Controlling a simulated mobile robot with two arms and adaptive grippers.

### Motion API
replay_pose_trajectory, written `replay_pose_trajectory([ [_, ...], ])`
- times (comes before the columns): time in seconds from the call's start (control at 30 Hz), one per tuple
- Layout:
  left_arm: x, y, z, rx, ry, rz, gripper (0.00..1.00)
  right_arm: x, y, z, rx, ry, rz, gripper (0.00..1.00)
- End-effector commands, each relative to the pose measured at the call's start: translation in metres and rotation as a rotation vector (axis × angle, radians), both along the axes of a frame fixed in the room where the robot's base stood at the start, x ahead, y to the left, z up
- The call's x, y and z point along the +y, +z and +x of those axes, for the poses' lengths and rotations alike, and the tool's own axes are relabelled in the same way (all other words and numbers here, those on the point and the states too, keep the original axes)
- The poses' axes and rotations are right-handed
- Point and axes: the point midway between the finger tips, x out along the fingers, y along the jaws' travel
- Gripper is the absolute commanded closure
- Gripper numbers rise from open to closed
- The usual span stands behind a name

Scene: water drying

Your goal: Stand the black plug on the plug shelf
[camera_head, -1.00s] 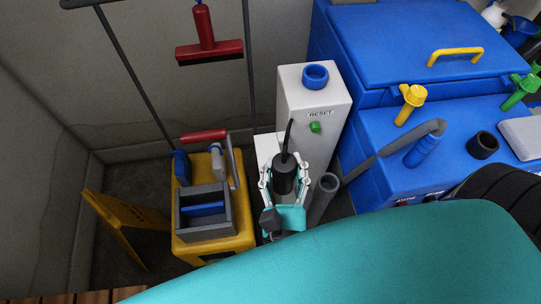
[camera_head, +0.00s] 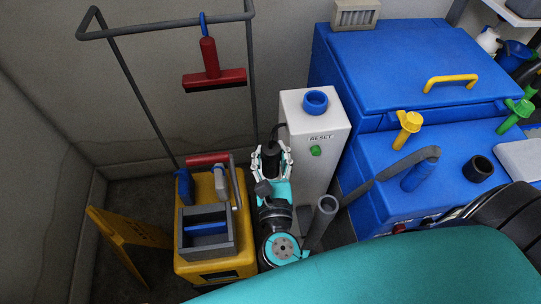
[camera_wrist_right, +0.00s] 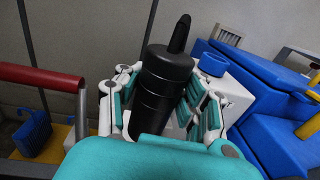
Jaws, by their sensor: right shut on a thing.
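The black plug (camera_head: 271,160) is a dark cylinder with a thin cord end pointing up. My right gripper (camera_head: 271,165) is shut on it and holds it roughly upright, just left of the white RESET post. In the right wrist view the plug (camera_wrist_right: 165,85) fills the middle, between white and teal fingers. I cannot make out the plug shelf clearly; the arm and gripper cover the area beside the post. My left gripper is not in view.
The white post (camera_head: 314,125) has a blue ring on top and a green button. A yellow cart (camera_head: 246,262) with a grey caddy stands left. A grey tube (camera_head: 325,215) rises close to my right arm. A blue machine (camera_head: 400,70) stands right.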

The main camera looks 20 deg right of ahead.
Motion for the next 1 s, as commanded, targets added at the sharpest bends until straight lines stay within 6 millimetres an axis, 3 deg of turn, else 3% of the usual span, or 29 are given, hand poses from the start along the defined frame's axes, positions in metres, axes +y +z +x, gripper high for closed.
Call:
replay_pose_trajectory([
  [0.1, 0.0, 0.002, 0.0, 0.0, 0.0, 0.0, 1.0, -0.002, -0.003, 0.006, 0.001, 0.001, -0.001, 1.0],
  [0.37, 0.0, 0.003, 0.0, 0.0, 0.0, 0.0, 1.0, -0.002, -0.034, 0.006, 0.002, 0.001, -0.002, 1.0],
  [0.77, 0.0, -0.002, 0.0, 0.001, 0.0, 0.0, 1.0, -0.002, -0.041, 0.005, 0.0, 0.0, 0.002, 1.0],
  [0.8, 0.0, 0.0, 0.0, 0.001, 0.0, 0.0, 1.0, -0.002, -0.039, 0.005, 0.001, 0.0, 0.001, 0.62],
  [1.0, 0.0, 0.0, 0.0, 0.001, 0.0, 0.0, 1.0, -0.002, -0.039, 0.005, 0.001, 0.001, 0.001, 0.38],
])
